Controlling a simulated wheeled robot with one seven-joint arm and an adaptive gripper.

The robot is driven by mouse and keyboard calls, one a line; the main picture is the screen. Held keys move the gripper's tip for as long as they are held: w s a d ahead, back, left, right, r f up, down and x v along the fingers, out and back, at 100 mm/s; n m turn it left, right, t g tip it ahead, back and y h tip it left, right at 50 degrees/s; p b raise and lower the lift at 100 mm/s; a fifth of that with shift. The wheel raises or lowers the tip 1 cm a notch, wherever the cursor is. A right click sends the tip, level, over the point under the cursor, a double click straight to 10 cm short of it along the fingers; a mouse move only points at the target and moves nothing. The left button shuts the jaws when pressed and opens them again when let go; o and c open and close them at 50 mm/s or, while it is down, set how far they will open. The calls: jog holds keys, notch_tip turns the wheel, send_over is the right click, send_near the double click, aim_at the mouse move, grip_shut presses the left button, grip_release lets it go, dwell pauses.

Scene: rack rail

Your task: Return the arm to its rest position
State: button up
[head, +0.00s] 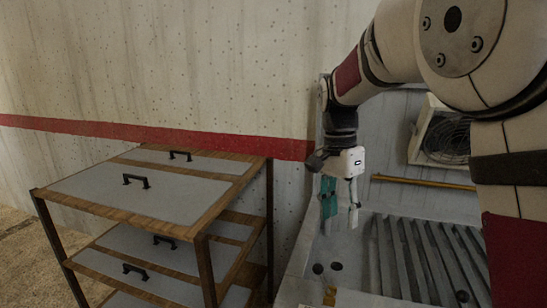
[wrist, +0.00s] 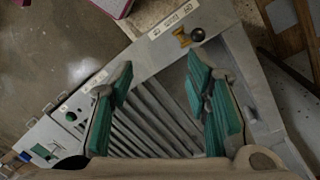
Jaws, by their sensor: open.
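My gripper (head: 341,208) hangs pointing down from my arm in the head view, above the left part of a grey slatted unit (head: 375,297). Its teal-padded fingers are apart, with nothing seen between them. In the wrist view my gripper (wrist: 160,95) also shows open and empty, with the unit's slanted slats (wrist: 150,115) below and between the fingers. My arm is bent, reaching up and over from the right side of the head view.
A wood-framed rack (head: 225,200) with grey panels and black handles stands left of my gripper. A yellow bar (head: 420,182) and a fan housing (head: 440,135) are behind the unit. A yellow piece with a dark ball (wrist: 197,35) sits on the unit's edge.

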jog(key=s+d+r+n+t+y, duration=0.1)
jog(key=s+d+r+n+t, duration=0.15)
jog(key=s, duration=0.35)
jog(key=s+d+r+n+t+y, duration=0.1)
jog(key=s+r+n, duration=0.2)
jog(key=s, duration=0.3)
jog(key=s+d+f+n+t+h, duration=0.1)
jog(key=s+n, duration=0.4)
jog(key=s, duration=0.8)
jog(key=shift+d+f+n+t, duration=0.3)
jog(key=shift+f+t, duration=0.45)
jog(key=shift+t, duration=0.3)
